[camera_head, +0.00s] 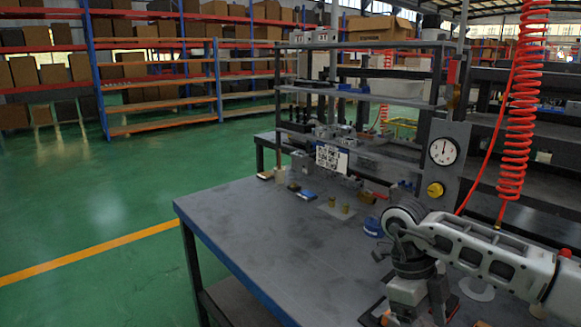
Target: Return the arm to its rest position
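My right arm (480,245) comes in from the right edge over the near right part of the dark workbench (260,215). Its wrist bends down, and my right gripper (412,312) points at the bench top near the bottom edge. The fingertips are partly hidden and small, so I cannot tell whether they are open or hold anything. My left arm and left gripper are not in view. Grey metal blocks (335,133) stand at the back of the bench behind a white label with a printed code (331,158).
Two small brass cylinders (345,208) stand on a pale plate mid-bench. A blue round item (373,227) is close to my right wrist. A post with a dial gauge (443,151) and yellow knob (435,189) rises behind. A red coiled hose (520,100) hangs at right. The bench's left part is clear.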

